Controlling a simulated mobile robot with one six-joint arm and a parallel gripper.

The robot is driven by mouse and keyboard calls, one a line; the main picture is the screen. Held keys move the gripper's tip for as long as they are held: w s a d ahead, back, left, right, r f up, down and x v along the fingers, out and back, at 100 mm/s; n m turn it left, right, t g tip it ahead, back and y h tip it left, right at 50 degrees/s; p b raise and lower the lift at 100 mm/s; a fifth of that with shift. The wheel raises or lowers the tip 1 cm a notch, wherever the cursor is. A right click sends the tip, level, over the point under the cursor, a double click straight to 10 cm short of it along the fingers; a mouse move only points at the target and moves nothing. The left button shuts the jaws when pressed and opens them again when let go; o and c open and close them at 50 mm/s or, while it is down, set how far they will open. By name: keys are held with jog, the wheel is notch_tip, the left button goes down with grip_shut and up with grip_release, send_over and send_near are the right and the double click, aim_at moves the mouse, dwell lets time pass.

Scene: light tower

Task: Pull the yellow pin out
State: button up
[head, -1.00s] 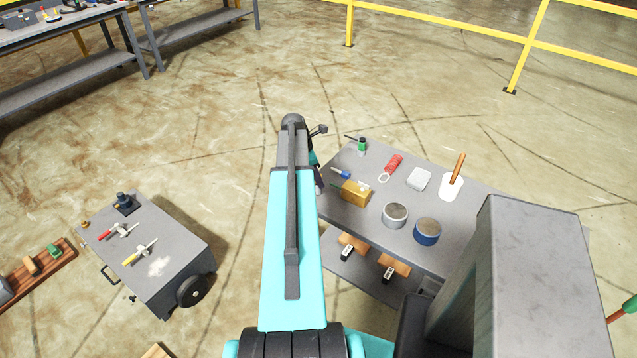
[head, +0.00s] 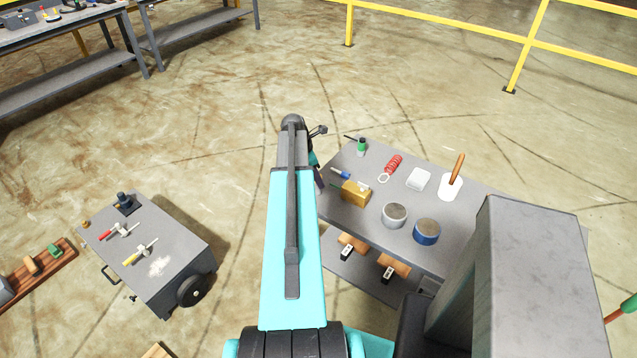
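A yellow-ended, pin-like piece (head: 131,259) lies at a slant through a small grey fitting (head: 141,249) on top of the grey wheeled cart (head: 180,230) at lower left. It is small, and I cannot tell how deep it sits in the fitting. A similar red-ended piece (head: 106,236) lies just behind it. My arm reaches up the middle of the view, to the right of the cart. A small dark part at the arm's far end, perhaps my gripper (head: 319,131), shows beside the grey table's far left corner, well away from the yellow piece. Its fingers are not clear.
The grey table (head: 340,213) right of my arm holds a yellow block (head: 355,192), two round tins, a red coil (head: 393,163) and a white piece with a brown handle (head: 458,165). A dark post (head: 124,203) stands on the cart. Open floor lies ahead.

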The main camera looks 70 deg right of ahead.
grip_shut()
jog(key=shift+r+p, duration=2.6)
jog(key=shift+r, duration=1.4)
dwell(0.5)
